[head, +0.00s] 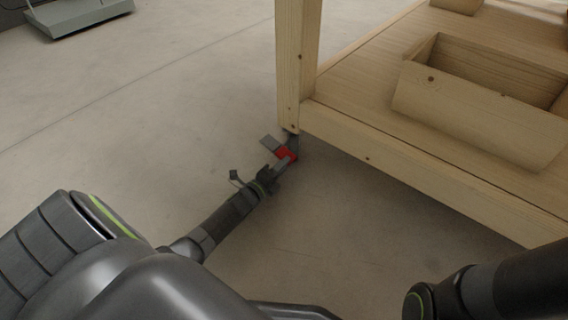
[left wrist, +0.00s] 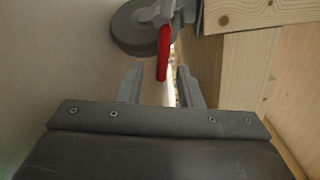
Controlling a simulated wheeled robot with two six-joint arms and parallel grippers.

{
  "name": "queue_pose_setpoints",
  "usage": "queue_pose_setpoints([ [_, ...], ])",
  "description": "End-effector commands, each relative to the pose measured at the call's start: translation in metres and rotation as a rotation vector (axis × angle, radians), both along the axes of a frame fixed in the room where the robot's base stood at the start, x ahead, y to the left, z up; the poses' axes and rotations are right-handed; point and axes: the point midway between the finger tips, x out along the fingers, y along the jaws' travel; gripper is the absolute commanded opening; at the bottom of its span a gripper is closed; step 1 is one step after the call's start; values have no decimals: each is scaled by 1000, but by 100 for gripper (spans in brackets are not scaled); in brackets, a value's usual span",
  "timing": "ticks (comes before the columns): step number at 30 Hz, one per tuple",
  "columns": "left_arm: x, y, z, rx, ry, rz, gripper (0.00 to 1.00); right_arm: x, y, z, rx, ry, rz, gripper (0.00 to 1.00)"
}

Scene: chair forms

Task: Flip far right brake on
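The red brake lever (head: 287,154) is on a grey caster (head: 293,139) under the corner post of the wooden cart (head: 298,60). In the left wrist view the red brake lever (left wrist: 164,52) stands edge-on beside the dark caster wheel (left wrist: 132,28). My left gripper (head: 276,156) is at the caster. In the left wrist view its two fingers (left wrist: 160,88) are apart, with the lever's lower end just ahead of the gap between them. Whether a finger touches the lever cannot be told. My right gripper is out of view; only part of my right arm shows at lower right.
The cart's lower shelf carries a wooden box (head: 475,113) near its front edge. The shelf edge runs from the post toward lower right. A grey metal base (head: 78,14) stands far off at upper left. The concrete floor (head: 140,110) left of the cart is clear.

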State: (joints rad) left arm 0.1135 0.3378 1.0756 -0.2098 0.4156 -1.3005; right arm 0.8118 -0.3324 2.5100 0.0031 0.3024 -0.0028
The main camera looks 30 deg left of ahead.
Motion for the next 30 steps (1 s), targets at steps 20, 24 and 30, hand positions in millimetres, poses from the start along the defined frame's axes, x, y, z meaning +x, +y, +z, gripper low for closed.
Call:
queue_pose_setpoints([
  [20,-146,11,3,-1,3,1,33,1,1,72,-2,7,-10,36],
  [24,-158,12,1,-1,1,0,33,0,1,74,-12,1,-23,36],
  [30,-162,12,0,-1,1,0,33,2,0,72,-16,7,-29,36],
])
